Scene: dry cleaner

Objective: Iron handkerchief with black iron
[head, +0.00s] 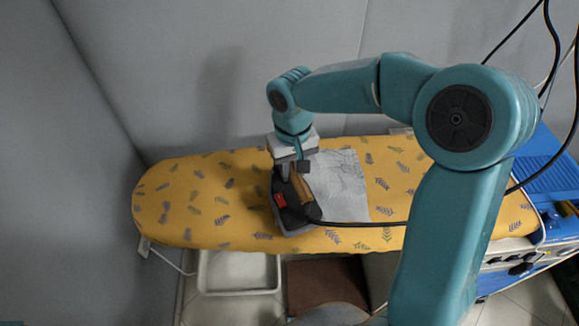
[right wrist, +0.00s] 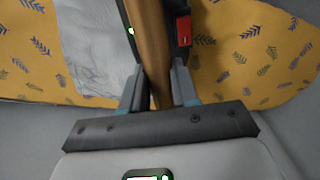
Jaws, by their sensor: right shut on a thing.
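The black iron (head: 290,207) with a brown handle (head: 301,188) and a red part stands on the yellow leaf-patterned ironing board (head: 180,205). My right gripper (head: 292,168) comes down from above and is shut on the iron's handle. In the right wrist view the brown handle (right wrist: 153,50) runs between the two fingers. The grey-white handkerchief (head: 343,180) lies on the board, to the right of the iron, and its left part is hidden by the iron and my gripper. It also shows in the right wrist view (right wrist: 90,45). My left gripper is not in view.
A black cord (head: 360,224) runs from the iron to the right across the board. A blue machine (head: 545,190) stands at the board's right end. Grey walls close in behind and at the left. A white tray (head: 240,292) is below the board.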

